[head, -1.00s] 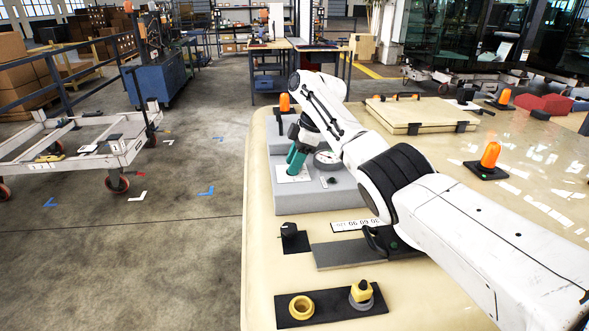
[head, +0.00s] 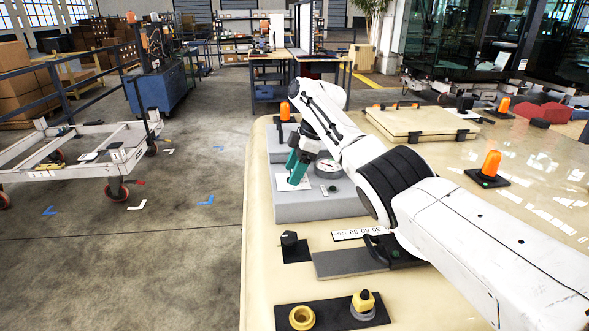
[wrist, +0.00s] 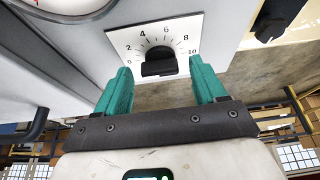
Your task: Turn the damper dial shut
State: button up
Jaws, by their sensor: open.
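The damper dial is a white square plate (wrist: 150,42) with a black scale from 0 to 10 and a black knob (wrist: 158,66) in its middle. In the wrist view the knob sits between the two teal fingers of my gripper (wrist: 160,74), with a gap on each side. The fingers are open and do not visibly touch it. Where the knob points is hard to tell. In the head view my gripper (head: 297,166) is over the dial plate (head: 286,185) on a grey box (head: 320,207); the knob is hidden there.
A round gauge (head: 328,168) sits right beside the dial. Orange beacons (head: 491,163) stand at right. Open floor lies to the left.

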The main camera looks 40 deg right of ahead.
jog(key=v, duration=1)
jog(key=shift+r+b, duration=0.35)
jog(key=shift+b, duration=0.05)
jog(key=shift+d, duration=0.15)
